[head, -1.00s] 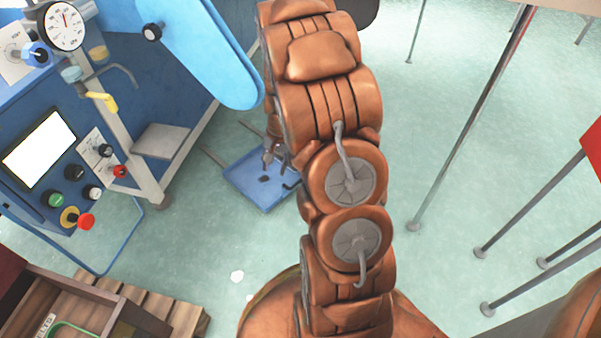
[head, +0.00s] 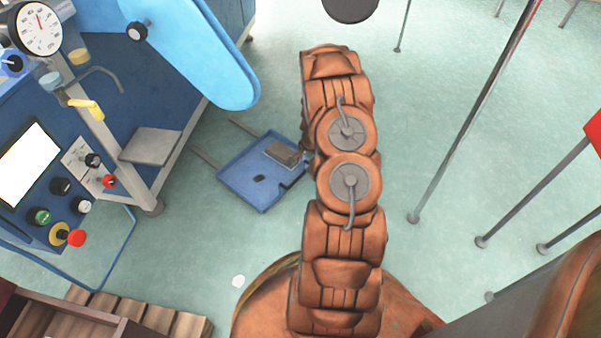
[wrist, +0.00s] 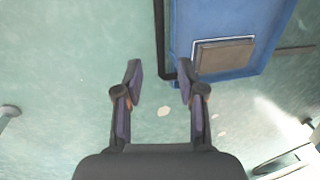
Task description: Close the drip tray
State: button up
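The drip tray (head: 240,182) is a shallow blue tray, pulled out from the blue machine on two grey rails. A flat grey-brown block (head: 283,152) lies on it. In the wrist view the tray (wrist: 210,18) is at the upper right, with the block (wrist: 224,55) near its lower edge. A dark bar (wrist: 160,38), which looks like the tray's handle, runs along its left side. My gripper (wrist: 160,82) is open and empty, its fingertips just below the bar's bent end. Contact cannot be told. In the head view my arm hides the gripper and the tray's right edge.
The blue machine (head: 95,110) with a control panel and grey post stands left of the tray. A light-blue arm (head: 205,60) overhangs behind it. A wooden pallet (head: 160,318) is at the lower left. Thin metal poles (head: 450,150) stand at the right. Floor between is clear.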

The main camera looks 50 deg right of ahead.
aim_at(301, 175)
jog(key=f+b, duration=0.1)
jog(key=f, duration=0.2)
jog(key=w+f+b, duration=0.1)
jog(key=f, duration=0.3)
jog(key=shift+w+a+f+b, duration=0.1)
jog(key=shift+w+f+b, duration=0.1)
jog(key=shift+b, duration=0.1)
jog(key=shift+r, duration=0.1)
jog(key=shift+c, duration=0.3)
grip_shut()
